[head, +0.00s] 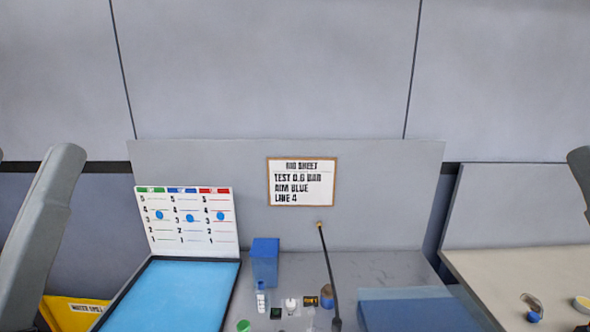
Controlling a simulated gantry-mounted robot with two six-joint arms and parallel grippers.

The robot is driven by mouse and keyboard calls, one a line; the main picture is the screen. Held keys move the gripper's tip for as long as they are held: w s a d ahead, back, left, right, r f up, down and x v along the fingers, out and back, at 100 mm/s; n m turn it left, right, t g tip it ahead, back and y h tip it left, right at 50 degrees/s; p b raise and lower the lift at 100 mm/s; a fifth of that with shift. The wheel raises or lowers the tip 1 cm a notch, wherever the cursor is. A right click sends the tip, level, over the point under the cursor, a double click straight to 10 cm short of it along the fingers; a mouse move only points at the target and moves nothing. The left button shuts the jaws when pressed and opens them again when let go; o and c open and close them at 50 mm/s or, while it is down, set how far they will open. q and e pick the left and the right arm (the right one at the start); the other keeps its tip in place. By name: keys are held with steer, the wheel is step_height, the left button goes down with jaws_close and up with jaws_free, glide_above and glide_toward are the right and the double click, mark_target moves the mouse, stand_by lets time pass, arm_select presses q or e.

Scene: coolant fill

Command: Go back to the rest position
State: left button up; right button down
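Neither gripper shows in the head view. A grey link of my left arm stands at the left edge, and a small part of my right arm shows at the right edge. The bench (385,268) lies between them, with a sign (302,182) on its back panel reading a job sheet with "TEST 0.6 BAR", "AIM BLUE" and "LINE 4". A chart (187,250) with green, blue and red columns and blue dots stands at the left.
A blue tray (180,290) lies at left, a blue box (265,262) behind several small items. A dark rod (328,265) rises from the bench. A blue translucent block (420,312) is at right. A yellow bin (75,312) and a beige side table (520,270) flank the bench.

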arm_select(q)
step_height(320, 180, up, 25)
steer(key=p, duration=2.1)
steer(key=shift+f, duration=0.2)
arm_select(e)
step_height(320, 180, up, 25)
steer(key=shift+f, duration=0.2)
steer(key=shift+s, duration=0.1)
